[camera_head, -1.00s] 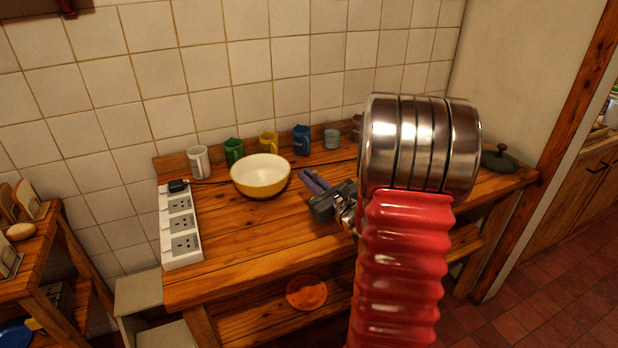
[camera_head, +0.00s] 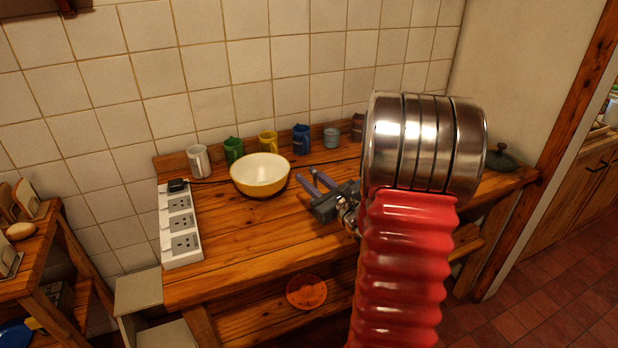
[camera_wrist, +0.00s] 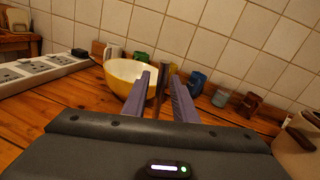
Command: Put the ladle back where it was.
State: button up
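I cannot make out a ladle for certain in any view. My gripper (camera_head: 307,176) is over the wooden table, to the right of the yellow bowl (camera_head: 260,176). Its two purple fingers stand apart in the head view. In the wrist view the fingers of my gripper (camera_wrist: 162,76) are also apart, with a narrow brown upright strip (camera_wrist: 162,92) showing between them. I cannot tell whether that strip is a handle or touches either finger. The bowl is behind the left finger in the wrist view, white inside and seemingly empty in the head view.
A white power strip (camera_head: 181,232) lies along the table's left edge. Several mugs, including a white one (camera_head: 199,161) and a blue one (camera_head: 301,139), line the back. A dark green lidded pot (camera_head: 500,158) is at the right. An orange disc (camera_head: 306,292) lies on the lower shelf.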

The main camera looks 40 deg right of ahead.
jog(key=s+a, duration=0.1)
jog(key=s, duration=1)
jog(key=shift+a, duration=0.2)
dwell(0.4)
jog(key=w+a+r+n+g+y, duration=0.2)
jog(key=a+n+g+y, duration=0.7)
jog(key=a, duration=1.5)
jog(key=s+a+f+n+g+h, duration=0.15)
jog(key=s+a+n+g, duration=0.35)
jog(key=s+a+n, duration=0.95)
jog(key=w+d+r+n+t+h, duration=0.1)
jog(key=d+r+n+h, duration=0.3)
jog(key=n, duration=0.8)
jog(key=shift+d+r+t+h, duration=0.15)
jog(key=shift+d+t+h, duration=0.15)
jog(key=shift+d+h, duration=0.75)
